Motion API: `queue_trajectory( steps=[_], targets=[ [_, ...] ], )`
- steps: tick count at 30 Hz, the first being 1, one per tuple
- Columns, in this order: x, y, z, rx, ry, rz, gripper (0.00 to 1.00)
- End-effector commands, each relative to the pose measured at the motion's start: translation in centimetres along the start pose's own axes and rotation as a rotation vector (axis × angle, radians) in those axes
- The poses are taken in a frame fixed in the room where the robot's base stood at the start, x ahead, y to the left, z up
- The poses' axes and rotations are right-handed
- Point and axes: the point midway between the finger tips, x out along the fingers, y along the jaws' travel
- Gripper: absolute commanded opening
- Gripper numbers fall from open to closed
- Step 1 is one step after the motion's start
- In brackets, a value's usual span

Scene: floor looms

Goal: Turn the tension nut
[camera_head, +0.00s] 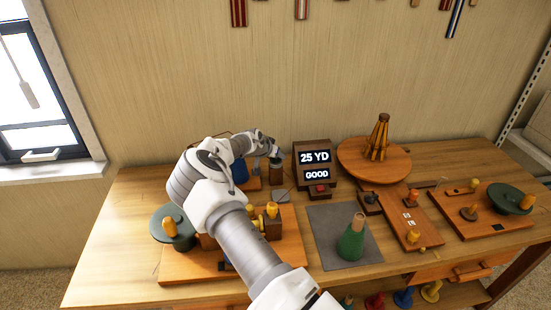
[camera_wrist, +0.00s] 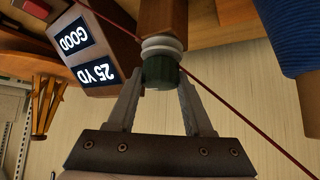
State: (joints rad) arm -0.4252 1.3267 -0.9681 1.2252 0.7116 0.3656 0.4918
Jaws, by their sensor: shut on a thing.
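The tension nut is a dark green ridged knob (camera_wrist: 162,72) in the wrist view. It sits against pale discs (camera_wrist: 162,46) on a wooden post (camera_wrist: 163,18). My gripper (camera_wrist: 160,82) has one finger on each side of the nut and is shut on it. In the head view my arm reaches to the back of the table, with my gripper (camera_head: 270,148) at the top of the wooden post (camera_head: 277,172). The nut is hard to make out there. A thin red yarn (camera_wrist: 218,107) runs slantwise past the nut in the wrist view.
A display box (camera_head: 314,166) reading "25 YD" and "GOOD" stands just right of the post. A blue cone of yarn (camera_head: 240,171) is close on the left. A round wooden turntable (camera_head: 374,160) and a green cone (camera_head: 352,243) on a grey mat (camera_head: 322,222) lie further right.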

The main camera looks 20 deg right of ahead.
Motion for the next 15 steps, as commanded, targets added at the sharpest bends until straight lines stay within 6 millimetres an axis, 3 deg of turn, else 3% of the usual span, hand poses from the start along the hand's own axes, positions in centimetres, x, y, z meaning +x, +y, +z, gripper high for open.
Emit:
queue_trajectory(
  steps=[15],
  targets=[
    [0.11, -0.13, 0.28, 0.077, -0.004, 0.075, 0.0]
  ],
)
